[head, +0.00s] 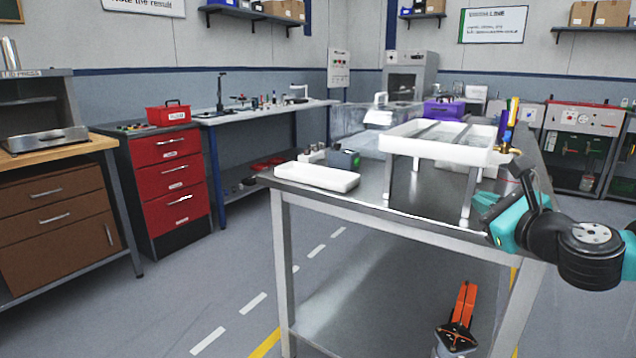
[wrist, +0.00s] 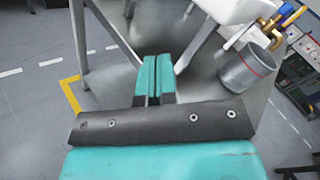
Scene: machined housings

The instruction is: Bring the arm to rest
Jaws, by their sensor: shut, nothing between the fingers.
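My gripper (wrist: 155,62) shows in the wrist view with its two teal fingers together and nothing between them. In the head view my gripper (head: 484,199) is at the right end of the steel bench (head: 400,195), by the bench's near right corner. The arm reaches in from the right edge of the picture. In the wrist view the fingers point toward the bench frame, with a metal cup (wrist: 246,72) apart from them to the right.
A raised white tray (head: 400,143) on metal legs stands on the bench. A flat white tray (head: 316,180) and a grey box (head: 345,159) are at its left end. Long-handled tools (head: 508,120) stand at the right. An orange-handled thing (head: 462,315) is below. Floor at left is clear.

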